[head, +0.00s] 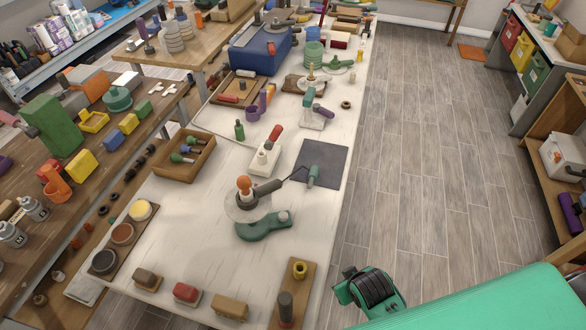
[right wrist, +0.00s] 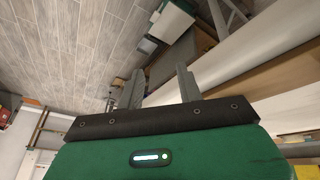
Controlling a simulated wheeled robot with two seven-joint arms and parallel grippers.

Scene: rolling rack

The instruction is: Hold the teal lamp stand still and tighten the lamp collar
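A small teal stand (head: 308,98) rises from a white base (head: 312,122) on the white table, with a disc on top and a purple handle beside it. Nearer, a dark green base (head: 264,228) lies under a pale round disc (head: 247,205) with an orange knob (head: 244,184) and a dark handle (head: 267,186). I cannot tell for certain which is the lamp stand, and I cannot make out the collar. My right gripper (right wrist: 160,82) has its fingers apart with nothing between them; it is away from both. My left gripper is not in view.
Around them on the table are a dark mat (head: 321,156), a wooden tray (head: 197,166) with green-handled tools, a blue box (head: 260,52) and several small blocks in front. Bare floor (head: 430,120) lies right of the table. Shelves stand at the far right.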

